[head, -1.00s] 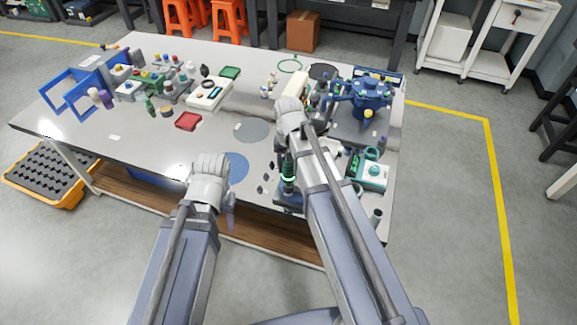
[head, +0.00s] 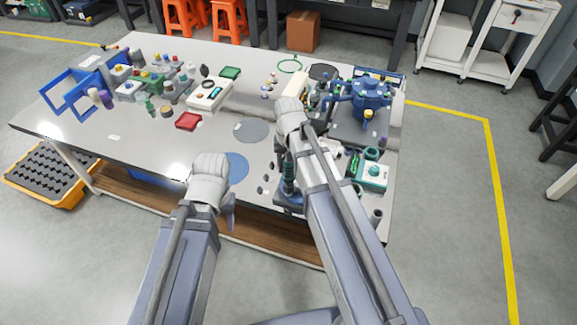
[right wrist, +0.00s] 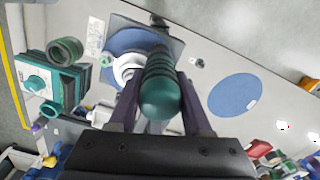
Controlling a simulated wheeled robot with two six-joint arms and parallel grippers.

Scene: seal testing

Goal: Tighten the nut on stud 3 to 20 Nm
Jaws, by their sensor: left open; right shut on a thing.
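My right gripper (right wrist: 160,82) is shut on a dark green, ribbed tool handle (right wrist: 160,88), with one finger on each side. The tool shows in the head view (head: 288,178) as an upright column over a dark square base by the table's front edge; my right arm hides the gripper there. A blue flanged body (head: 372,92) stands at the right back of the table. I cannot make out stud 3 or its nut. My left gripper (head: 231,212) is open and empty near the front edge, mostly hidden by its own wrist.
A teal box (head: 372,174) with a round green part stands right of the tool. A blue disc (head: 238,168) and grey disc (head: 252,131) lie flat on the table. A red tray (head: 188,121) and blue frame (head: 72,95) are further left. Small dark pieces lie near the tool.

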